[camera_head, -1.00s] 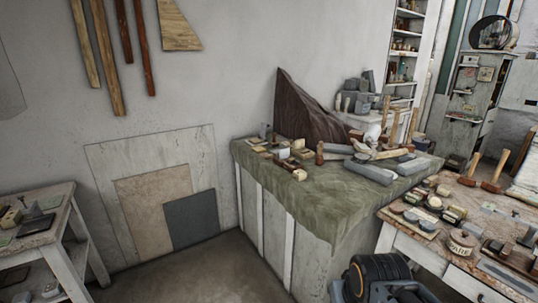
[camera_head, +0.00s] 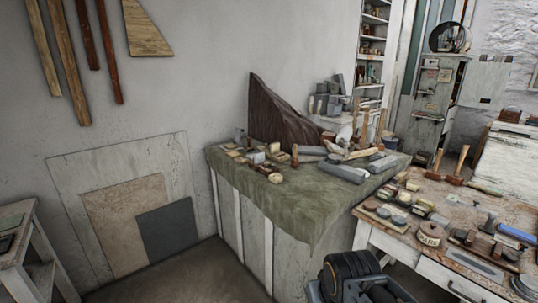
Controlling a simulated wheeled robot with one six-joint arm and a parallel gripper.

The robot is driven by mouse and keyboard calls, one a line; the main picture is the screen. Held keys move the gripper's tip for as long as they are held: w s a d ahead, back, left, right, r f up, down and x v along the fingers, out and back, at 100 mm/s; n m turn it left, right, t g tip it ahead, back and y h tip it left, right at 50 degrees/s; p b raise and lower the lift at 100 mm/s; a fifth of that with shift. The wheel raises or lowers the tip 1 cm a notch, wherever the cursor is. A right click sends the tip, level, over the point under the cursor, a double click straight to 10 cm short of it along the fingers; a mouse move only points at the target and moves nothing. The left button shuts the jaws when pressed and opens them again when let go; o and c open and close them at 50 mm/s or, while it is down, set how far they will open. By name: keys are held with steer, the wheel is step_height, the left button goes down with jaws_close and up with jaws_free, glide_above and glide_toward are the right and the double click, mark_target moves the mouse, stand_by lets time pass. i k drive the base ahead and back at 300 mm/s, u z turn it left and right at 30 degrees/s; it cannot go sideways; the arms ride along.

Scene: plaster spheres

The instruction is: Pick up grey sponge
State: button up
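I cannot tell for certain which thing is the grey sponge at this size. Several small grey and tan pieces, one of them a round grey piece (camera_head: 398,221), lie near the left side of the right-hand worktable (camera_head: 455,222). Longer grey blocks (camera_head: 343,172) lie on the green cloth (camera_head: 260,205) over the middle bench. Part of my arm, dark and ringed, shows at the bottom centre. My gripper's fingers are not in view.
A round labelled tin (camera_head: 431,234) and a blue block (camera_head: 517,233) stand on the right-hand worktable. Wooden mallets (camera_head: 455,170) stand at its back. Boards (camera_head: 120,205) lean on the wall. Bare floor (camera_head: 185,275) shows between the left stand (camera_head: 35,250) and the bench.

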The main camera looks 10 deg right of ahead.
mark_target(444, 223)
steer(key=u, duration=0.1)
steer(key=k, duration=0.35)
steer(key=z, duration=0.35)
steer(key=i, duration=0.2)
steer(key=z, duration=1.2)
